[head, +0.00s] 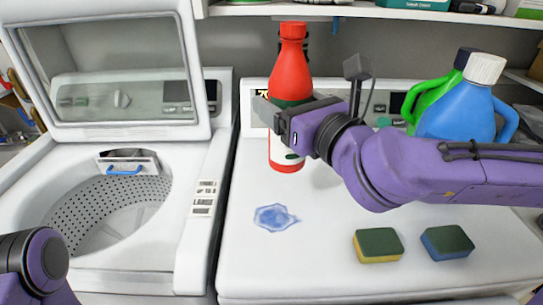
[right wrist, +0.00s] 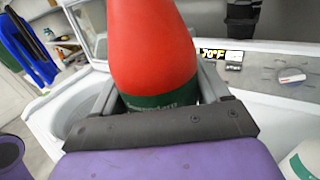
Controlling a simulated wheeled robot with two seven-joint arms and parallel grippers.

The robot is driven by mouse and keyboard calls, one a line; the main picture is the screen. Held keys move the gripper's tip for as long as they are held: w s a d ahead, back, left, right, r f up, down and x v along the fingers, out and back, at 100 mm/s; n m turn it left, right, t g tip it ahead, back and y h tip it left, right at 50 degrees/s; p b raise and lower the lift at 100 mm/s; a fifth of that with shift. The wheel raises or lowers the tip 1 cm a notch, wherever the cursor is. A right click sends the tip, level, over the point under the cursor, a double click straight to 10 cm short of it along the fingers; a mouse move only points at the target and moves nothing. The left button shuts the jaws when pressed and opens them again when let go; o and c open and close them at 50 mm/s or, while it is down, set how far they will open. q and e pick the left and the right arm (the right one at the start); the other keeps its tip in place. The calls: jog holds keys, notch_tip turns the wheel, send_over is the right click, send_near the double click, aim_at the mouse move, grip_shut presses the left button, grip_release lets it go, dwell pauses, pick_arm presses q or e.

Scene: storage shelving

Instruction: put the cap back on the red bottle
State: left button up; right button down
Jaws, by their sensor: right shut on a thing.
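The red bottle (head: 291,75) is upright above the right-hand white machine, with a dark green label band and a red base. Its top (head: 293,30) is a slightly darker red; I cannot tell whether that is a cap or the bare neck. My right gripper (head: 278,115) is shut around the bottle's middle. In the right wrist view the bottle (right wrist: 153,45) stands between the two fingers (right wrist: 160,98), its top cut off. I cannot tell whether its base touches the machine. No separate loose cap is clearly visible. Only part of my left arm shows at lower left; its gripper is out of view.
A blue puddle (head: 274,217) lies on the white machine top (head: 320,250). Two sponges (head: 378,245) (head: 447,242) lie at front right. A blue jug (head: 460,112) with a white cap and a green jug (head: 422,98) stand at right. The open washer (head: 110,215) is left.

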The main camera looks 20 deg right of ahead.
jog(key=w+d+f+p, duration=0.1)
jog(key=w+f+p, duration=0.8)
jog(key=w, duration=0.3)
jog(key=shift+w+p, duration=0.3)
jog(key=shift+p, duration=0.1)
jog(key=f, duration=0.3)
jog(key=shift+w+f, duration=0.3)
jog(key=shift+w, duration=0.05)
jog(key=shift+s, duration=0.1)
